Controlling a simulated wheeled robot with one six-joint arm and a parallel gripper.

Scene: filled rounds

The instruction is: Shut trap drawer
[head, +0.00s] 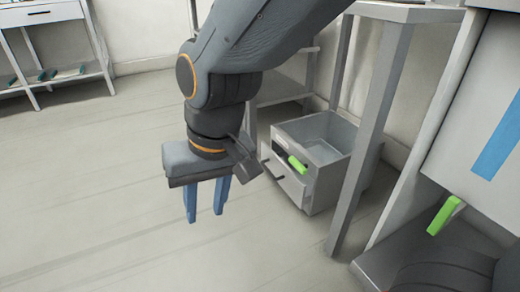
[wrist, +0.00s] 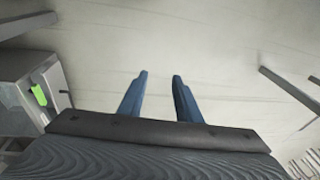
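A grey box-like unit with an open top (head: 338,138) stands low on the floor under a grey-legged table. Its light front panel (head: 288,184) carries a dark handle and a bright green piece (head: 297,163). This looks like the trap drawer; how far it is pulled out I cannot tell. The unit also shows at the left edge of the wrist view (wrist: 14,97), with its green piece (wrist: 39,95). My gripper (head: 205,217) points down, left of the unit and apart from it. Its two blue fingers (wrist: 160,75) are spread with nothing between them.
A table leg (head: 368,135) stands just right of the unit. A grey machine with a blue stripe (head: 497,135) and a green handle (head: 444,215) is at the right. A shelf table (head: 45,52) stands at the back left. The floor (head: 90,190) left of my gripper is clear.

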